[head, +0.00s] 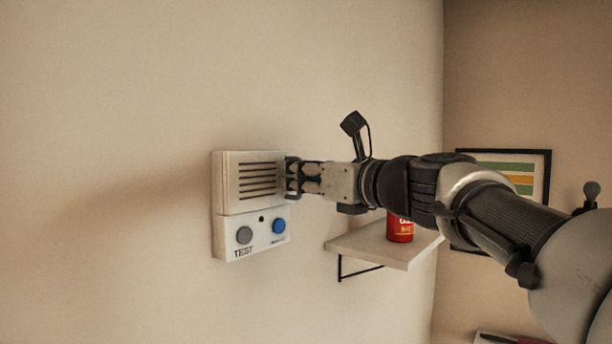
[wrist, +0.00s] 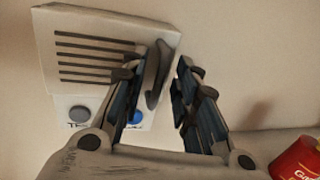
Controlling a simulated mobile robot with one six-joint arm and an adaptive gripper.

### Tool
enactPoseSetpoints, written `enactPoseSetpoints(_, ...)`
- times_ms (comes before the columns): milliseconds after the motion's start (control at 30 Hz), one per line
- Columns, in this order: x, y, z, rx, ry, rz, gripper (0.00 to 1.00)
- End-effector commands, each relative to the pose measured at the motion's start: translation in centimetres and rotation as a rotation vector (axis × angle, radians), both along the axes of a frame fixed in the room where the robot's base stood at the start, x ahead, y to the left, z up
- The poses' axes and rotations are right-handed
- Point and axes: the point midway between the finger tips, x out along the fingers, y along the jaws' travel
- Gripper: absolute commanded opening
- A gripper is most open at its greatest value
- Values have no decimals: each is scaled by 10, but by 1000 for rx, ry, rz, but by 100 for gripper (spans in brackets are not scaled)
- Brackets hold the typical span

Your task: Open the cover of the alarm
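The alarm (head: 223,235) is a white box on the wall, with a slotted cover (head: 233,170) on its upper part and a grey and a blue button on its lower part. The cover appears closed. In the wrist view the cover (wrist: 100,25) fills the upper left, with a dark curved handle-like part on its right side. My gripper (head: 290,176) is at the cover's right edge in the head view. In the wrist view my gripper (wrist: 170,75) has its fingers apart, the left finger close to the dark part. Whether they touch I cannot tell.
A white shelf (head: 372,250) on a black bracket is below my arm at the right and bears a red can (head: 400,230). The can also shows in the wrist view (wrist: 298,160). A framed striped picture (head: 545,178) hangs on the right wall. The wall left of the alarm is clear.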

Motion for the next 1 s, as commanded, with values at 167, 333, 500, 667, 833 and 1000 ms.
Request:
enactPoseSetpoints(167,-1,0,1,0,-1,-1,28)
enactPoseSetpoints(333,-1,0,1,0,-1,-1,25)
enactPoseSetpoints(500,0,0,1,0,-1,-1,13)
enactPoseSetpoints(667,0,0,1,0,-1,-1,3)
enactPoseSetpoints(833,0,0,1,1,-2,-2,0)
enactPoseSetpoints(1000,0,-1,2,2,-2,-2,0)
